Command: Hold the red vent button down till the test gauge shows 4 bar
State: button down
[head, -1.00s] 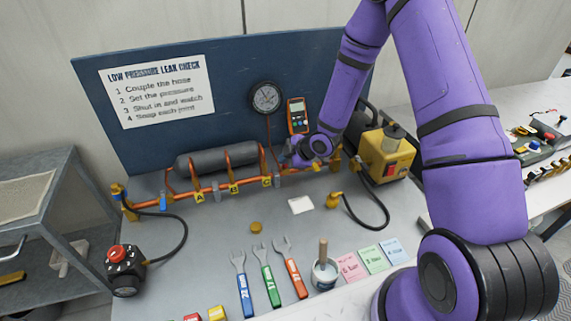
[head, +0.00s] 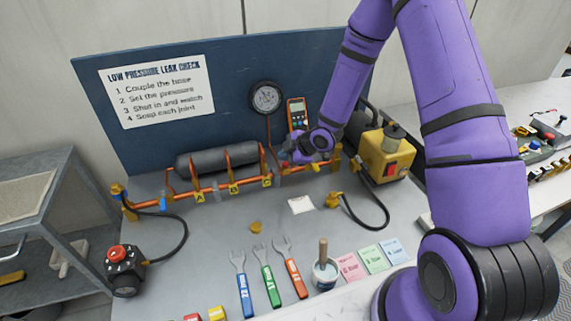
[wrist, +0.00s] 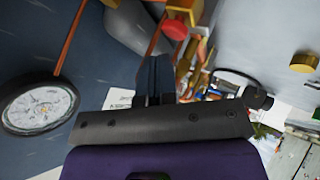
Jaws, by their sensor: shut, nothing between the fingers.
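In the wrist view a red round button (wrist: 174,27) sits beside a yellow block, just beyond my fingertips; contact cannot be told. In the head view it does not show clearly near my gripper (head: 289,157), which is by the orange pipe at the panel. My gripper's dark fingers (wrist: 158,72) are shut and empty. The round white-faced gauge (head: 266,97) hangs on the blue panel and also shows in the wrist view (wrist: 40,105); its reading is too small to tell. Another red button (head: 117,253) tops a black box at the bench's left.
A grey cylinder (head: 205,160) lies behind the orange pipework. A yellow unit (head: 385,155) with a hose stands right of my gripper. A brass piece (head: 256,227), a white card (head: 301,205), several wrenches and a pot (head: 324,275) are on the bench in front.

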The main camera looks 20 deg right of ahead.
aim_at(286, 165)
jog(key=shift+r, duration=2.5)
jog(key=shift+r, duration=0.15)
jog(key=s+d+r+m+h, duration=0.2)
jog(key=s+d+r+m, duration=0.15)
jog(key=r, duration=0.45)
jog(key=s+d+r+m+h, duration=0.2)
jog(key=s+r+m+h, duration=0.15)
jog(key=r, duration=0.45)
jog(key=s+d+r+m+h, duration=0.2)
jog(key=s+d+r, duration=0.15)
jog(key=r, duration=0.45)
jog(key=s+a+r+m, duration=0.1)
jog(key=s+r+m, duration=0.3)
jog(key=s, duration=0.8)
jog(key=s+a+r+m+g+y, duration=0.1)
jog(key=s+r+m, duration=0.3)
jog(key=s, duration=0.9)
jog(key=shift+r+g, duration=0.3)
jog(key=shift+r, duration=0.5)
